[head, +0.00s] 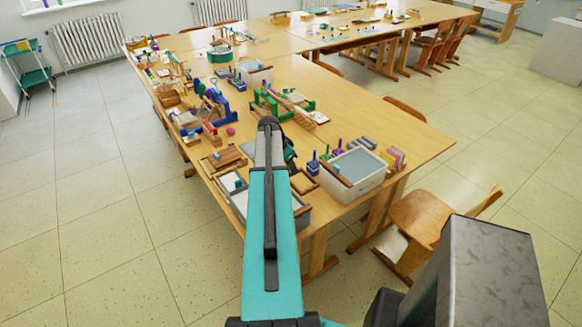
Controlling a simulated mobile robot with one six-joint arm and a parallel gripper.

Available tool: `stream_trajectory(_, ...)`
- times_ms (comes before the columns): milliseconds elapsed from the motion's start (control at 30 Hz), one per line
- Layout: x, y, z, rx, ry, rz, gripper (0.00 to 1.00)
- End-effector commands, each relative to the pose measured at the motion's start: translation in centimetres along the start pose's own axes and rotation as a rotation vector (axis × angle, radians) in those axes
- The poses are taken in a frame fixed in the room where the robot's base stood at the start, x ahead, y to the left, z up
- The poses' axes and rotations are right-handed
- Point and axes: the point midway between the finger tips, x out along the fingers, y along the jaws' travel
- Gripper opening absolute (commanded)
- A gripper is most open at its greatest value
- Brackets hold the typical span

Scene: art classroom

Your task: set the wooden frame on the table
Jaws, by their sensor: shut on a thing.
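My gripper (292,162) is beyond my teal arm, above the near part of the long wooden table (385,135). The arm hides most of it, and its fingertips do not show clearly. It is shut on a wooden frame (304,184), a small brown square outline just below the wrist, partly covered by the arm. I cannot tell whether the frame touches the table. Another flat wooden frame-like piece (224,160) lies on the table left of my arm.
Blue and green wooden tools (215,105) crowd the left side. The table's right middle is clear. A wooden chair (425,215) stands at the right.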

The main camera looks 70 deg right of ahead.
Motion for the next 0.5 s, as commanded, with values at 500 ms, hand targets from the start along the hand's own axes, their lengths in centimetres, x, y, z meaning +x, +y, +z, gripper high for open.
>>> stream_trajectory(500, 0.61, 0.0, 0.23, -0.001, 0.0, 0.0, 0.0)
